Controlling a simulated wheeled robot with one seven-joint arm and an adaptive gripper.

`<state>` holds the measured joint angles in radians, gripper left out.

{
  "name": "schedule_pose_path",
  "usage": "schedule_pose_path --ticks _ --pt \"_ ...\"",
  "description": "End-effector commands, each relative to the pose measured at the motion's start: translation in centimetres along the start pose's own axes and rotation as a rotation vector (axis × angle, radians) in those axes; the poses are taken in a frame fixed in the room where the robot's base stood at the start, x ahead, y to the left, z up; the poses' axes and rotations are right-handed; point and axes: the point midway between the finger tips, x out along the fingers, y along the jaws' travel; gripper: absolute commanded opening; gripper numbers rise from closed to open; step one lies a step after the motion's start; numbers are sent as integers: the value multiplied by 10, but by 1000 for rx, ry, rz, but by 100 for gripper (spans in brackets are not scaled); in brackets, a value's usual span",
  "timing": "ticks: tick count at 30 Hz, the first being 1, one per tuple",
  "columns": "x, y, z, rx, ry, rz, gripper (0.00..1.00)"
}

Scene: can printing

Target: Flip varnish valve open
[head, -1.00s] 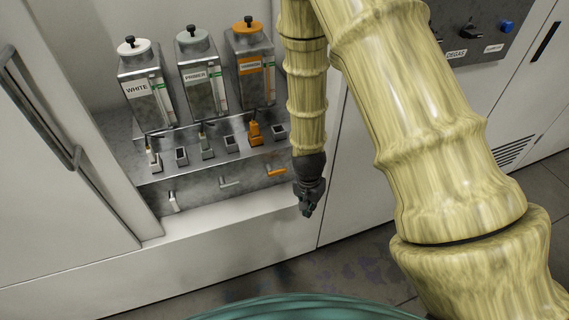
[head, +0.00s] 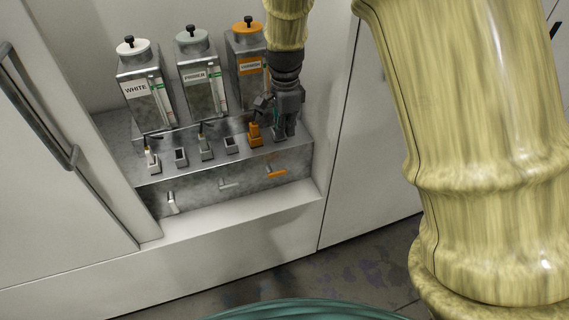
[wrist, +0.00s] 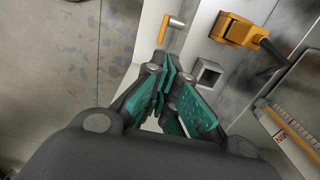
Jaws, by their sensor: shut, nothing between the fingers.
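The varnish valve is a small lever with an orange handle (head: 277,172) on the front face of the metal dispenser. The handle lies roughly level along the face. In the wrist view the orange handle (wrist: 176,22) shows near the top, just beyond the fingertips. The orange-topped varnish tank (head: 247,60) stands above it, partly hidden by my arm. My gripper (head: 281,134) is over the right end of the dispenser ledge, above the handle and apart from it. In the wrist view my gripper (wrist: 166,66) has its teal finger pads together, holding nothing.
An orange nozzle block (head: 255,134) stands on the ledge close left of my gripper, beside square sockets. White (head: 145,90) and primer (head: 203,85) tanks stand left, with their own levers below. A white ledge (head: 240,215) lies below; clear floor is in front.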

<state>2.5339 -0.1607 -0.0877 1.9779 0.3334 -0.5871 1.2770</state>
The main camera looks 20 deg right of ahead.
Motion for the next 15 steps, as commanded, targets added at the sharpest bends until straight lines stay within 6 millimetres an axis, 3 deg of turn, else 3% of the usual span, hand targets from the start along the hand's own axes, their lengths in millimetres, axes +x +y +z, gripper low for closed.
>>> schedule_pose_path --ticks 8,15 --pt "13 1 0 -1 -1 2 0" --pt "49 1 0 -2 -1 4 0"
